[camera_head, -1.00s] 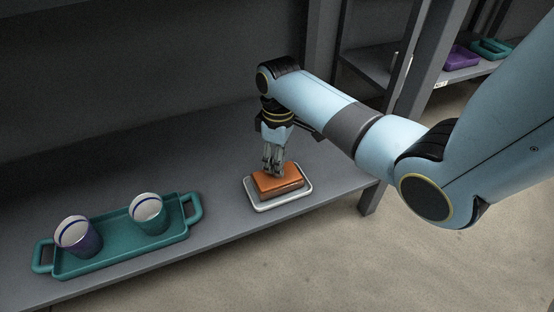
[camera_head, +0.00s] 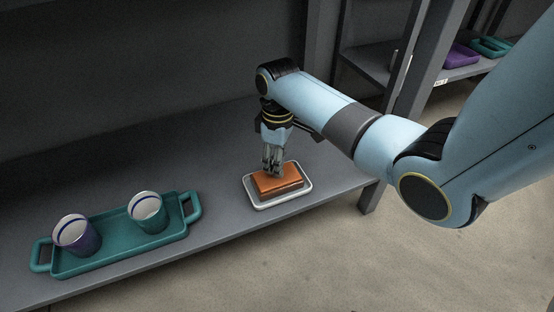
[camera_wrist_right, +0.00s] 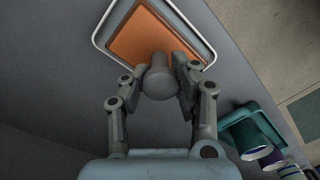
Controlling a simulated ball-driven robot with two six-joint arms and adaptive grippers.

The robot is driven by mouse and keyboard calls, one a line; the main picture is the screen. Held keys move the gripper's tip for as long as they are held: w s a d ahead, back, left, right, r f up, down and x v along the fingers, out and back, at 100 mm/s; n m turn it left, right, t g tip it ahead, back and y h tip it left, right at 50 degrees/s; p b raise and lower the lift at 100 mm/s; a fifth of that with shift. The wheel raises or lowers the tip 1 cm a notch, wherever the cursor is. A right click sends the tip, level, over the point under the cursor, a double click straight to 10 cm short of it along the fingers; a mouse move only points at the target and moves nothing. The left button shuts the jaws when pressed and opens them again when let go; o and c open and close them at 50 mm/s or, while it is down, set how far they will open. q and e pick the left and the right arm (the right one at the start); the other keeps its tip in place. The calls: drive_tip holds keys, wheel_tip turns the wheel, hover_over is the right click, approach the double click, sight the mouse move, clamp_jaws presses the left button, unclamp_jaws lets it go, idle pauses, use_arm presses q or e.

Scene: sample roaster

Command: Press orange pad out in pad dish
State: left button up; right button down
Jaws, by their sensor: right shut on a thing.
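The orange pad (camera_head: 280,181) lies flat within the pale-rimmed pad dish (camera_head: 264,207) on the grey shelf. In the right wrist view the orange pad (camera_wrist_right: 145,42) fills most of the dish, whose rim (camera_wrist_right: 99,30) shows around it. My right gripper (camera_head: 272,172) points down onto the top of the pad. In the wrist view my right gripper (camera_wrist_right: 168,78) is shut around a grey rounded knob (camera_wrist_right: 159,84) at the pad's near edge. The pad's underside is hidden. My left gripper is in neither view.
A teal tray (camera_head: 120,258) holding a purple cup (camera_head: 82,240) and a teal cup (camera_head: 149,214) stands left of the dish. The shelf's front edge runs just before the dish. A purple tray (camera_head: 461,58) sits on another shelf behind right.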

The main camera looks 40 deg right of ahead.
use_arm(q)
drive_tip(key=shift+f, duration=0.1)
use_arm(e)
drive_tip(key=shift+f, duration=0.4)
idle(0.5)
wheel_tip(320, 180, up, 6)
drive_tip(key=p, duration=0.5)
drive_tip(key=shift+r+p, duration=0.15)
drive_tip(key=shift+p, duration=0.25)
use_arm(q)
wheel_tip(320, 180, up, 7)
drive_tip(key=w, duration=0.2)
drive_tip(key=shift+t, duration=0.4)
